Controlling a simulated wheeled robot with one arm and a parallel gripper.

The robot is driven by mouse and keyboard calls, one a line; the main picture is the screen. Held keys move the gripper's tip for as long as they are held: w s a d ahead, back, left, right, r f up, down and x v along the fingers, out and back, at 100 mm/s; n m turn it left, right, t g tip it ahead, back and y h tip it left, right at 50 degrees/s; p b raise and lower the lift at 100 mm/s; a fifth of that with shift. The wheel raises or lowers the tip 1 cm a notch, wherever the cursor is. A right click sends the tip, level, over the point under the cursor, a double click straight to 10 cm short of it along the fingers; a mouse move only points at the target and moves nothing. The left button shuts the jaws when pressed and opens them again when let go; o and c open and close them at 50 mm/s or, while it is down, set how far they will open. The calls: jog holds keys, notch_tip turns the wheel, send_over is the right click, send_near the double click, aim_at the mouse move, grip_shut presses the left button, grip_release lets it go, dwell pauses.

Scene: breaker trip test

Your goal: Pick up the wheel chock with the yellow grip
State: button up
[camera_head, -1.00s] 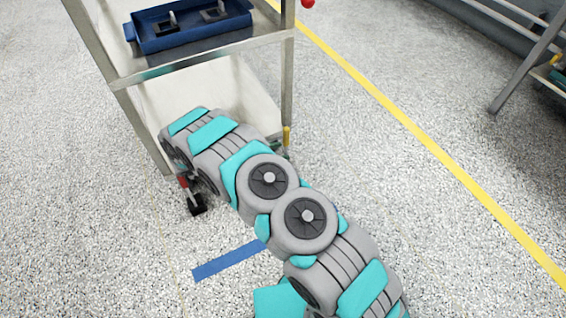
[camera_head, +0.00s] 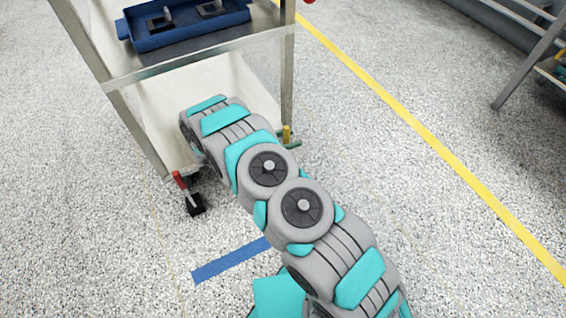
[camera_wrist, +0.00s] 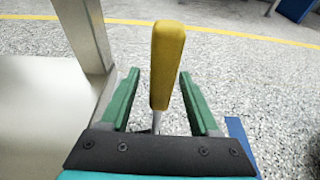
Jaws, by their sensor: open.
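The wheel chock's yellow grip (camera_wrist: 166,62) stands nearly upright between the two green fingers of my gripper (camera_wrist: 158,100) in the wrist view. The fingers are open, with a gap on each side of the grip. A short metal stem shows below the grip; the chock's base is hidden behind the gripper body. In the head view the yellow grip (camera_head: 286,134) shows as a small tip by the cart's right leg, next to a green fingertip of my gripper. My arm hides most of the gripper there.
A metal cart (camera_head: 165,72) stands close to my arm, and its leg (camera_wrist: 88,38) is just left of the fingers. A red-handled chock (camera_head: 188,193) sits at its left leg. A blue tray (camera_head: 180,27) is on top. Open floor lies right, with a yellow line (camera_head: 420,133).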

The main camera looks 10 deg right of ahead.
jog(key=shift+w+d+f, duration=0.2)
jog(key=shift+d+f, duration=0.05)
jog(key=shift+d, duration=0.4)
jog(key=shift+c, duration=0.2)
grip_shut()
dwell(0.8)
